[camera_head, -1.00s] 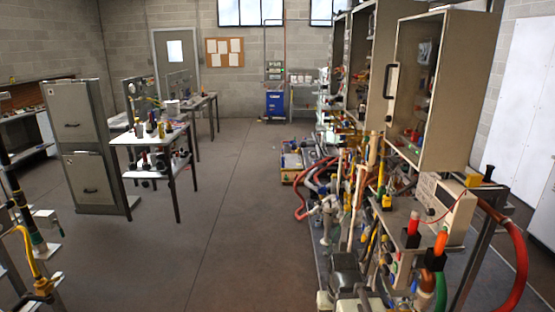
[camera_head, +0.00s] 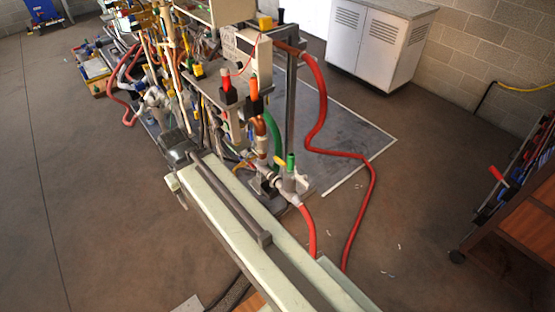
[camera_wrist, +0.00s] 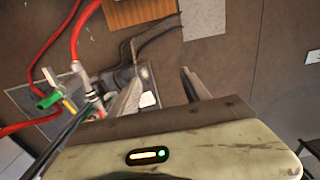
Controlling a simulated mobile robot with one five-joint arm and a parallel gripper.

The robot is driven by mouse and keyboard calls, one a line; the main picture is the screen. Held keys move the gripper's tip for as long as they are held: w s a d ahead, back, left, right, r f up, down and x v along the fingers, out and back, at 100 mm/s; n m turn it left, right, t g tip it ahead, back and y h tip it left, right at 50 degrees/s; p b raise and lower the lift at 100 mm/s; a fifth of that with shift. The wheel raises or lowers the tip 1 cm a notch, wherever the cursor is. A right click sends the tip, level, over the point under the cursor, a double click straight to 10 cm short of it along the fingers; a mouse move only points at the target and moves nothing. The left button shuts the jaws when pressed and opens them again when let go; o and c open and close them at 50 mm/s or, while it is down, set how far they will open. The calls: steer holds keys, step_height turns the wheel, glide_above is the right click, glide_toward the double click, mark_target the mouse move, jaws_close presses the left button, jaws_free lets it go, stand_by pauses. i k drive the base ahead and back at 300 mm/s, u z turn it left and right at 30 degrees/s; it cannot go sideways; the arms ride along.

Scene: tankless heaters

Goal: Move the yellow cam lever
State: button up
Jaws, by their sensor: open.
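The yellow cam lever (camera_head: 281,162) is a small yellow piece beside a green handle (camera_head: 291,160), on a pale metal fitting at the lower middle of the head view. In the wrist view the yellow lever (camera_wrist: 69,106) is at the left, close to the green handle (camera_wrist: 47,101). My gripper (camera_wrist: 160,83) has its two grey fingers apart, with nothing seen held between them. The lever is outside the fingers, to their left in that view. I cannot make out the fingertips in the head view.
Red hoses (camera_head: 318,100) run down to the floor beside the fitting. A crowded bench of pipes stands beyond it. A white cabinet (camera_head: 380,45) is at the back, and a wooden cart (camera_head: 520,240) at the right. Open floor (camera_head: 100,220) lies at the left.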

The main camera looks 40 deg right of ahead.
mark_target(281, 163)
steer(key=z, duration=0.4)
steer(key=k, duration=1.3)
steer(key=z, duration=0.9)
steer(key=i, duration=1.9)
steer(key=u, duration=0.7)
